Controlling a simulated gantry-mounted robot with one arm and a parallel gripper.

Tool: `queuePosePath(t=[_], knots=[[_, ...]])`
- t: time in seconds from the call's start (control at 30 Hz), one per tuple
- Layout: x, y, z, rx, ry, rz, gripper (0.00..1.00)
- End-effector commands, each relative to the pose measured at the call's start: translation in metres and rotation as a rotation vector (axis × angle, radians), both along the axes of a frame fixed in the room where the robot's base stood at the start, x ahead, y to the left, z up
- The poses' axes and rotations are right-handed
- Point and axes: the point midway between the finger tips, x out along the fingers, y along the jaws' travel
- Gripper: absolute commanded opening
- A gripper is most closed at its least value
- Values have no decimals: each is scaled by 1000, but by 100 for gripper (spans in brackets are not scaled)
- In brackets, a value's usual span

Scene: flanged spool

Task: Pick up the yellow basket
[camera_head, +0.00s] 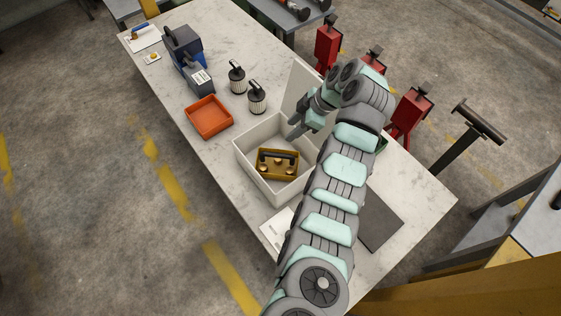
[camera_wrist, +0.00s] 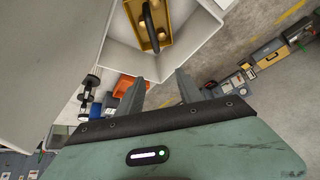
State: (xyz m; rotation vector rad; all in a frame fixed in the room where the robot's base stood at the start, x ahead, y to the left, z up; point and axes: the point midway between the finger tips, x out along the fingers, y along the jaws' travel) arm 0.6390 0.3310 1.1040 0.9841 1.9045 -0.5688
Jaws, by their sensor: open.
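The yellow basket (camera_head: 271,171) sits inside a white open box on the table in the head view. It has a dark handle (camera_head: 279,157) across the top and several small round tan items inside. In the wrist view the yellow basket (camera_wrist: 147,42) shows at the top, inside the box, with its dark handle running lengthwise. My gripper (camera_head: 294,133) is above the box's back right side, apart from the basket. In the wrist view my gripper's two fingers (camera_wrist: 160,90) are spread with nothing between them.
The white box (camera_head: 247,164) has raised walls around the basket, with a flap standing at the back. An orange tray (camera_head: 209,117), two dark-topped canisters (camera_head: 247,88) and a blue-grey machine (camera_head: 186,52) stand to the left. A dark mat (camera_head: 381,222) lies on the right.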

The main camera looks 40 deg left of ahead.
Motion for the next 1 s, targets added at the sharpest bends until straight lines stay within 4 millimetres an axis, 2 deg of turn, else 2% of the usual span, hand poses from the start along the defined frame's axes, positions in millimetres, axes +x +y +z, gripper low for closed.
queuePosePath(t=[0.03,0.1,0.2,0.33,0.57,0.83,1.0], knots=[[0,0,-37,-1,1,0,43],[0,0,-60,-1,1,0,43],[0,0,-84,0,0,-1,43],[0,0,-100,0,0,-1,43],[-2,3,-108,-1,3,-1,43],[-14,19,-141,0,4,0,43],[-17,24,-153,0,0,-1,43]])
